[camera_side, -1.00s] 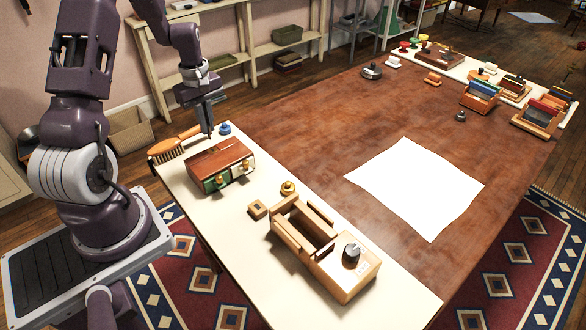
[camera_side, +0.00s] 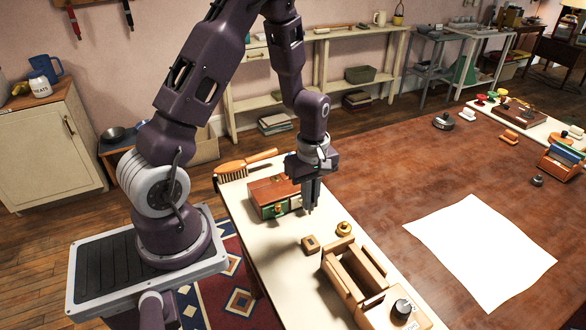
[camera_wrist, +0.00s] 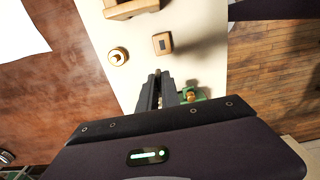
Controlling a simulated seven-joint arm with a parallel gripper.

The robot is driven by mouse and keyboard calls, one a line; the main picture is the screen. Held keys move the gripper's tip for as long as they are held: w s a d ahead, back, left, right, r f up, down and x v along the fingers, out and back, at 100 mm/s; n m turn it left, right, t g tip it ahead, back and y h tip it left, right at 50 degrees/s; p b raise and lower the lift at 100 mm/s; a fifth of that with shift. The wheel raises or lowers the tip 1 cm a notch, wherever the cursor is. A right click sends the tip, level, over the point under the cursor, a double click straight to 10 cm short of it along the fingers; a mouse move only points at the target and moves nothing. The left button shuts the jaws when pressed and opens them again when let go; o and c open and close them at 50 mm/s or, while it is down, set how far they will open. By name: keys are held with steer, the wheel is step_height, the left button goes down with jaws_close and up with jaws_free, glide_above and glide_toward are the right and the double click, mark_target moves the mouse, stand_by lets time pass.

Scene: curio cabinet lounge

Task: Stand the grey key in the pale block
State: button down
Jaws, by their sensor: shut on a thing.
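The pale block (camera_side: 311,244) is a small wooden block on the cream tabletop. In the wrist view the pale block (camera_wrist: 162,43) shows a dark opening in its top, which looks empty. My gripper (camera_side: 308,208) is above the tabletop, beside the small drawer cabinet and apart from the block. In the wrist view my gripper (camera_wrist: 158,84) points towards the block, with its fingers close together on a thin grey piece that I take to be the grey key (camera_wrist: 158,73). Only a little of it shows; the fingers hide the rest.
The drawer cabinet (camera_side: 272,195) stands close beside my gripper. A brass knob (camera_side: 343,229) stands near the block. A brush (camera_side: 231,171) lies behind.

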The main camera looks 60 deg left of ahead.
mark_target(313, 210)
steer(key=d, duration=0.1)
steer(key=s+d, duration=0.1)
steer(key=d, duration=0.1)
steer(key=shift+s+d+f, duration=0.1)
steer(key=shift+d, duration=0.1)
steer(key=shift+d+f, duration=0.1)
steer(key=shift+f, duration=3.5)
steer(key=c, duration=1.5)
jaws_free()
steer(key=shift+r, duration=0.1)
step_height(313, 210, up, 7)
steer(key=shift+f, duration=0.1)
